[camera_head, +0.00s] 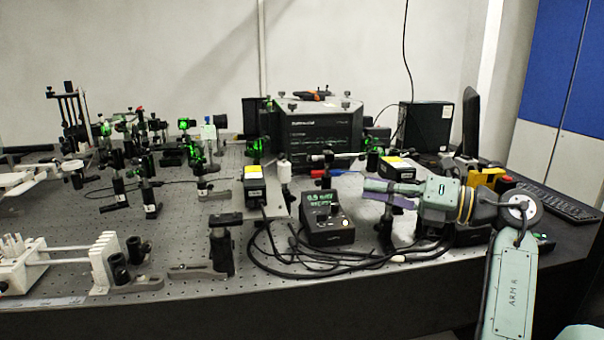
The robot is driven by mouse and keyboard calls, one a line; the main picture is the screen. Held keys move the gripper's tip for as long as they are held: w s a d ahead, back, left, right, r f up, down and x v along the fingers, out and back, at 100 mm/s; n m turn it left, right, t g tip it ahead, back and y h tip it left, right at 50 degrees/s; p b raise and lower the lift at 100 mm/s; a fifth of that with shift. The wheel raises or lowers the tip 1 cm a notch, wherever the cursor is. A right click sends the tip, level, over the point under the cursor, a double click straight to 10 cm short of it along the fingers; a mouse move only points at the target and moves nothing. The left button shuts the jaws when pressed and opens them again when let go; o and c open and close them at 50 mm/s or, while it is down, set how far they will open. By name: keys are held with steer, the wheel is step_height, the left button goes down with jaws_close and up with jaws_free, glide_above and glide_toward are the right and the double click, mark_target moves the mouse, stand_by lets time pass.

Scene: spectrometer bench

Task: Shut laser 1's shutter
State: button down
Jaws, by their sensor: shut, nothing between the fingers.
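Two small black boxes with yellow-and-white tops stand on the optical table: one left of centre (254,188), one behind my gripper (398,170). They may be laser heads, but I cannot read which is laser 1, and no shutter is clearly distinguishable. Green light shows on several mounts, such as the one just behind the left box (256,147). My gripper (368,190) reaches in from the right, pointing left, shut and empty. It is in front of the right box and right of the controller; whether it touches anything is unclear.
A black controller with a lit green display (328,220) sits at the front centre, with black cables looping around it. A large dark instrument (320,130) stands behind. Optics posts crowd the left. A monitor (471,122) and keyboard (556,204) are at right.

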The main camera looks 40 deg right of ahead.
steer(key=p+x, duration=0.5)
steer(key=x, duration=1.5)
steer(key=shift+a+r+n+g+h, duration=0.15)
steer(key=shift+r+n+g+h, duration=0.25)
steer(key=shift+r+n+g, duration=0.4)
steer(key=n+g+h, duration=0.1)
steer(key=a+r+g+h, duration=0.1)
steer(key=r+n+g+h, duration=0.1)
steer(key=g, duration=0.1)
steer(key=shift+w+a+n, duration=0.15)
steer(key=shift+w+n, duration=0.15)
steer(key=shift+w, duration=0.1)
steer(key=shift+w+a+r+n+g+h, duration=0.15)
steer(key=shift+a+n+g+h, duration=0.1)
steer(key=shift+g+h, duration=0.25)
steer(key=shift+w+a+r+n+g+h, duration=0.15)
steer(key=shift+a+n+g+h, duration=0.1)
steer(key=shift+g+h, duration=0.25)
steer(key=shift+r+p, duration=0.1)
steer(key=shift+p, duration=0.2)
